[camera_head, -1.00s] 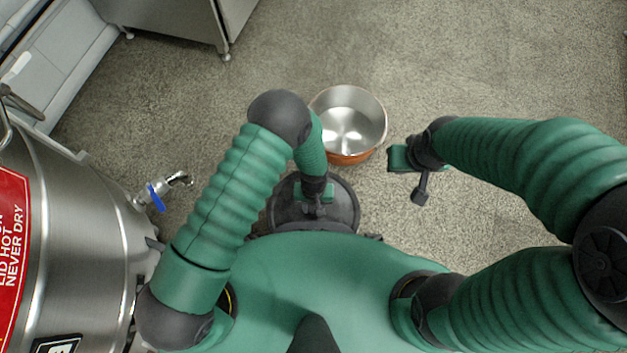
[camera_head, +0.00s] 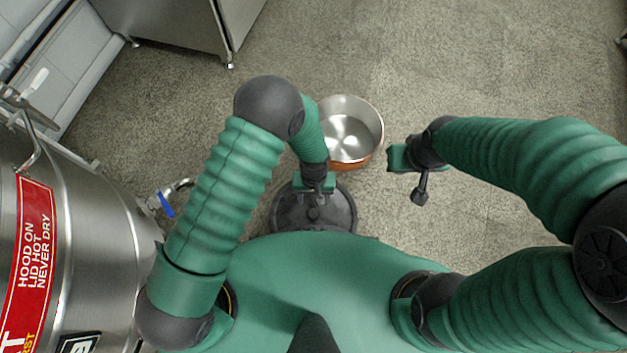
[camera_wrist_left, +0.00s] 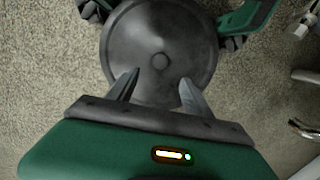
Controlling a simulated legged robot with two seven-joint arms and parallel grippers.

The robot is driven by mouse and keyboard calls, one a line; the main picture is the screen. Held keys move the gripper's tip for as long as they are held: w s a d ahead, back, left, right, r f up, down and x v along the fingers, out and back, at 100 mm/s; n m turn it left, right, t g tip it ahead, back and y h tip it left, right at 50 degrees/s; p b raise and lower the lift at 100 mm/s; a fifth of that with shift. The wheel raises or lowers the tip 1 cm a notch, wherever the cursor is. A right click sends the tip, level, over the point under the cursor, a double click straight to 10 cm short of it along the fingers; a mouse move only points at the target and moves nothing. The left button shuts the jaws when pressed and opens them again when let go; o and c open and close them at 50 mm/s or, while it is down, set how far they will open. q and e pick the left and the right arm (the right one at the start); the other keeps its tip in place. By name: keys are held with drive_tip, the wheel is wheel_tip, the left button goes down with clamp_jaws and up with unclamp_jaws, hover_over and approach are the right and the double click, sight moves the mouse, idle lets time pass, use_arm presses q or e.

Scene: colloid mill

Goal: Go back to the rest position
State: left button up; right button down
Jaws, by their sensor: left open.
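My left gripper (camera_head: 316,187) hangs low in front of my body in the head view, above my own dark round base part. In the left wrist view its two fingers (camera_wrist_left: 156,88) stand apart with nothing between them, so it is open and empty. My right gripper (camera_head: 402,160) is held out at the right of the head view, seen from above. Its fingers are hidden, so I cannot tell whether it is open.
A metal pot (camera_head: 350,130) with an orange outside stands on the floor just beyond my left gripper. A large steel vessel (camera_head: 90,230) with a blue-handled tap (camera_head: 167,205) is close on the left. A steel cabinet (camera_head: 185,25) stands at the back left. The floor at the right is clear.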

use_arm(q)
drive_tip(key=w+a+r+t+p, duration=0.15)
drive_tip(key=a+r, duration=0.25)
drive_tip(key=r, duration=0.5)
drive_tip(key=w+a+r, duration=0.3)
drive_tip(key=a+r, duration=0.1)
drive_tip(key=r, duration=0.5)
drive_tip(key=s+a+r+t, duration=0.3)
drive_tip(key=s+a+r, duration=0.3)
drive_tip(key=a+r, duration=0.55)
wheel_tip(320, 180, up, 34)
drive_tip(key=p, duration=3.4)
drive_tip(key=shift+w+a+f, duration=0.15)
drive_tip(key=shift+w+f, duration=0.05)
drive_tip(key=shift+f, duration=0.05)
use_arm(e)
drive_tip(key=w+v, duration=0.2)
drive_tip(key=v, duration=1)
drive_tip(key=w+r+v, duration=0.1)
drive_tip(key=w+v, duration=0.2)
drive_tip(key=v, duration=0.9)
drive_tip(key=w+r+v, duration=0.1)
drive_tip(key=w+v, duration=0.2)
drive_tip(key=v, duration=0.9)
use_arm(q)
drive_tip(key=shift+g, duration=0.25)
use_arm(e)
drive_tip(key=shift+f, duration=0.15)
